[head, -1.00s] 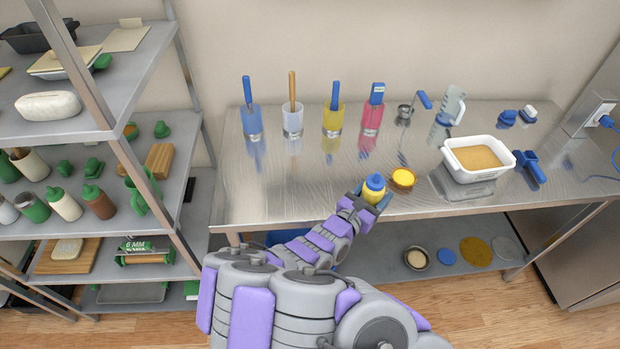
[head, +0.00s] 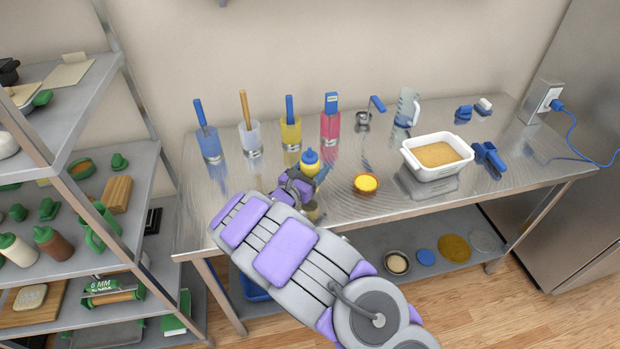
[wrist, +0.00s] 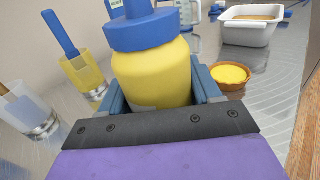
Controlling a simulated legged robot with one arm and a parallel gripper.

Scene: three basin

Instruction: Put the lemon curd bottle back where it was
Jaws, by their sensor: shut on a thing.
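The lemon curd bottle (head: 308,164) is yellow with a blue cap and looks upright. It also shows large in the wrist view (wrist: 155,75), between the two blue fingers of my gripper (wrist: 163,98). My gripper (head: 303,178) is shut on the bottle, over the front part of the steel table (head: 375,203). A small tart with yellow filling (head: 366,183) sits on the table just right of the bottle. Whether the bottle's base touches the table is hidden by my gripper.
Several coloured cups with tools, such as the yellow cup (head: 291,134), stand along the back. A white dish (head: 437,171) stands on a scale to the right. A shelf rack (head: 130,160) is at the left. The table's front-left surface is fairly clear.

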